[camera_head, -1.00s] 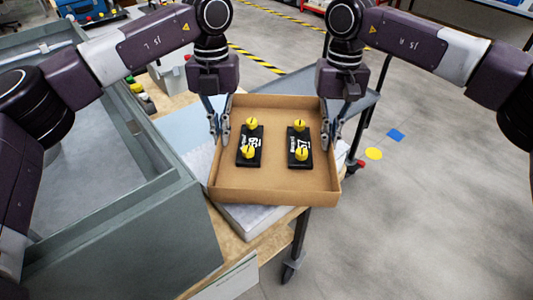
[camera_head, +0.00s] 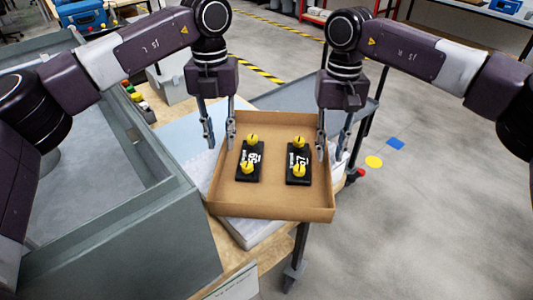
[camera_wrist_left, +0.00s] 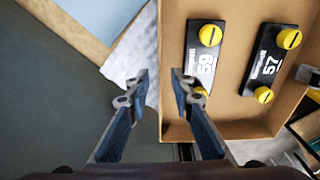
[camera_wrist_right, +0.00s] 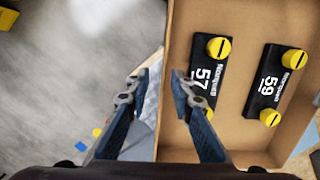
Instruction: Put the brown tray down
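The brown tray (camera_head: 275,205) is a shallow open cardboard box. It sits level over a pale stack (camera_head: 250,231) on the wooden worktop, its front part reaching past the table's edge. Inside lie two black modules with yellow knobs, marked 59 (camera_head: 249,161) and 57 (camera_head: 298,163). My left gripper (camera_head: 219,140) is open at the tray's left wall, its fingers apart on either side of the wall line in the left wrist view (camera_wrist_left: 160,80). My right gripper (camera_head: 332,152) is open likewise at the right wall; its fingers also show apart in the right wrist view (camera_wrist_right: 160,82).
A large grey-green bin (camera_head: 130,235) stands close on the left of the tray. A grey cart top (camera_head: 290,95) lies behind it. A grey container (camera_head: 172,75) stands at the back left. Open floor (camera_head: 440,210) lies to the right.

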